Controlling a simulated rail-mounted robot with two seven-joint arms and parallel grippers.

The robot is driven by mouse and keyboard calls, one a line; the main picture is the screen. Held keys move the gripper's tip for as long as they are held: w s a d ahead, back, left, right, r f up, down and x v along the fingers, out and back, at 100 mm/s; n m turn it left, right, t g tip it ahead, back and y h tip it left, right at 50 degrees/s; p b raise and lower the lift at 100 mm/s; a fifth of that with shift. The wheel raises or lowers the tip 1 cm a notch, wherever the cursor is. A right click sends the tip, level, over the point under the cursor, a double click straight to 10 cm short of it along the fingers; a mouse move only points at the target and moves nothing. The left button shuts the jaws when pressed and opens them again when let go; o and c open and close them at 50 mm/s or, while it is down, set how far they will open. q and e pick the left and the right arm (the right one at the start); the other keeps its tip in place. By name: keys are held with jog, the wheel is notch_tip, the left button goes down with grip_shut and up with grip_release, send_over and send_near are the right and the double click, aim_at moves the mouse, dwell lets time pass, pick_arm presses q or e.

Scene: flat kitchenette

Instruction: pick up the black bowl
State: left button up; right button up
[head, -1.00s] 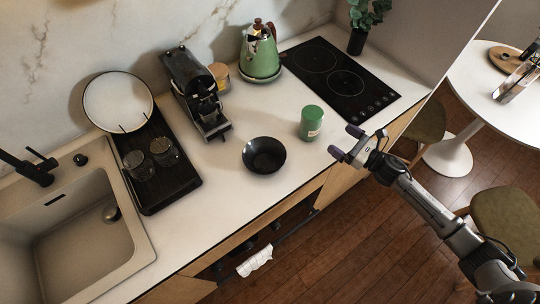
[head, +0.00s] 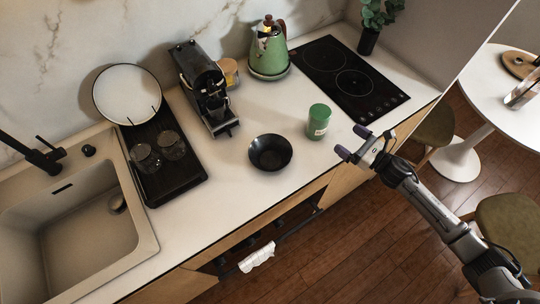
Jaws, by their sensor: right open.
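The black bowl (head: 270,153) sits upright and looks empty on the white counter, near its front edge, in the middle of the head view. My right gripper (head: 350,143) is open and empty. My left gripper is not in view.
A green canister (head: 318,122) stands between the bowl and my right gripper, slightly farther back. A coffee machine (head: 205,88) is behind the bowl to the left. A black drying tray (head: 168,170) with glasses lies left. A green kettle (head: 268,50) and cooktop (head: 349,80) are behind.

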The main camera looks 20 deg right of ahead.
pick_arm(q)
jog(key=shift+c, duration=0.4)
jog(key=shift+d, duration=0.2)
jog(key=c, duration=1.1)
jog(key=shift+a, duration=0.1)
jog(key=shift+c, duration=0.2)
